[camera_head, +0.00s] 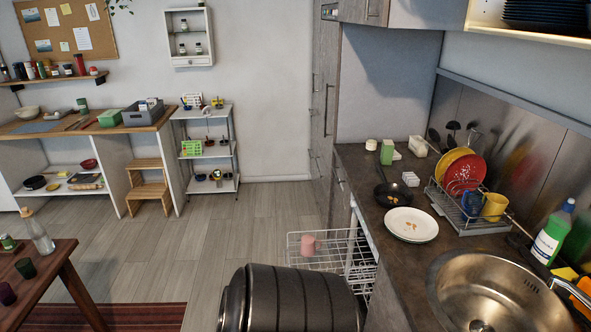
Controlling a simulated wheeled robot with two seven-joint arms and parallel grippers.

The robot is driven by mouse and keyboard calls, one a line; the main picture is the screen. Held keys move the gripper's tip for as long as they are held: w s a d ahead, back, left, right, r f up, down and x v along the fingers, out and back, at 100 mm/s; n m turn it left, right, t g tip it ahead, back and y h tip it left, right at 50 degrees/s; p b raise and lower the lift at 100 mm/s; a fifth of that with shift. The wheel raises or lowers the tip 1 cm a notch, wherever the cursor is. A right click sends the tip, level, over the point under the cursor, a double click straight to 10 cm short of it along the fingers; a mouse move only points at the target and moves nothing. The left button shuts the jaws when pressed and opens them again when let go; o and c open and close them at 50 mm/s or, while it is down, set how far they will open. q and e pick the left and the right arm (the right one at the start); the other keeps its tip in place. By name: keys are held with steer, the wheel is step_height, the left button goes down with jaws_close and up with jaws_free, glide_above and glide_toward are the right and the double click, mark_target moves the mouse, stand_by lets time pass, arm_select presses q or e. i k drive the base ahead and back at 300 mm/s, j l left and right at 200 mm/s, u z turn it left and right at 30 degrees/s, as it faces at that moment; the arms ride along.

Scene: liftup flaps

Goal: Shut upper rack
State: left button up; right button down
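A white wire rack (335,238) sticks out to the left from under the counter and looks pulled out. A pink cup (308,246) stands in its left part. More white wirework (361,275) shows at its right end, beside the counter front; I cannot tell whether it belongs to a lower rack. A dark ribbed rounded body, which seems to be mine, hides what lies below and in front. Neither of my grippers shows in the head view.
The counter (385,240) holds a white plate (411,225), a pan (393,193), a dish rack (466,207) and a sink (495,295). An open, lit cabinet (483,20) is above right. A wooden table (45,285) stands at lower left. The floor (215,220) between is clear.

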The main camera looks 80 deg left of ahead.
mark_target(356, 236)
steer(key=k+j+u, duration=0.25)
steer(key=u, duration=0.15)
steer(key=k+j+u, duration=0.15)
steer(key=j+u, duration=0.25)
steer(key=u, duration=1.6)
